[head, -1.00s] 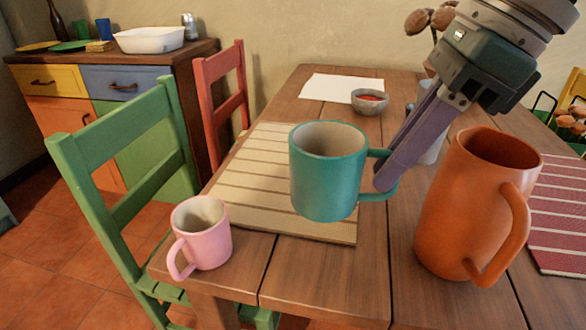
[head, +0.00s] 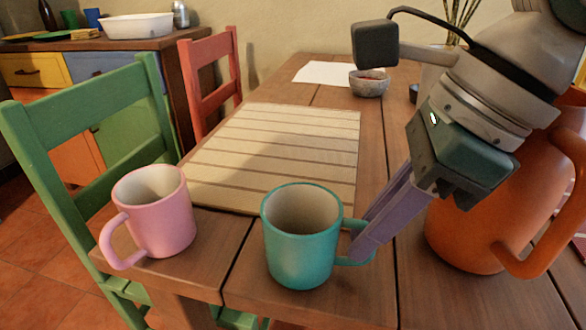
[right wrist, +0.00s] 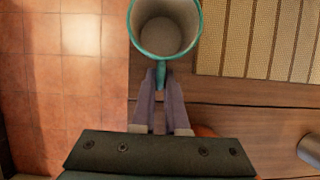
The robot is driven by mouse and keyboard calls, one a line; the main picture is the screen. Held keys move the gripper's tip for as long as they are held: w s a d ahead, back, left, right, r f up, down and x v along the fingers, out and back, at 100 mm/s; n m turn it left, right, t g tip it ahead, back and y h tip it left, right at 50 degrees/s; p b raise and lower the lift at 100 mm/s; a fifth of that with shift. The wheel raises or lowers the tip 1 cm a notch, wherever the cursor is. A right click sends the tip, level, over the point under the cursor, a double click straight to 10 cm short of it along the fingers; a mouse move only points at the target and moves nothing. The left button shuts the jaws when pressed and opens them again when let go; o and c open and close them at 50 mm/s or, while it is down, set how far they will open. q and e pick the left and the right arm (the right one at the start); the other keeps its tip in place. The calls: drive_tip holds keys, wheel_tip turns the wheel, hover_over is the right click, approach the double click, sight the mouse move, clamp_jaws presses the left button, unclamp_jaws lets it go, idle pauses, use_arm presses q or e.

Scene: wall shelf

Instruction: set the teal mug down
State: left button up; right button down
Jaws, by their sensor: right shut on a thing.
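The teal mug (head: 300,245) is upright and empty near the front edge of the wooden table, its handle toward the right. My right gripper (head: 358,245) is shut on the mug's handle, coming in from the upper right. In the right wrist view the teal mug (right wrist: 166,30) is at the top, with the gripper fingers (right wrist: 160,80) on its handle. I cannot tell for sure whether the mug's base touches the tabletop. My left gripper is not in view.
A pink mug (head: 160,215) stands to the left near the table corner. A beige striped placemat (head: 275,155) lies behind the teal mug. A big orange pitcher (head: 470,235) stands to the right, partly behind my arm. A small bowl (head: 370,84) is farther back. Green chair (head: 85,120) at left.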

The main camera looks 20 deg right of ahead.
drive_tip(key=shift+f, duration=0.15)
drive_tip(key=c, duration=0.9)
unclamp_jaws()
drive_tip(key=shift+c, duration=0.2)
drive_tip(key=shift+r, duration=0.35)
drive_tip(key=p+v, duration=0.2)
drive_tip(key=v, duration=0.9)
drive_tip(key=shift+r+p, duration=0.3)
drive_tip(key=shift+d, duration=0.1)
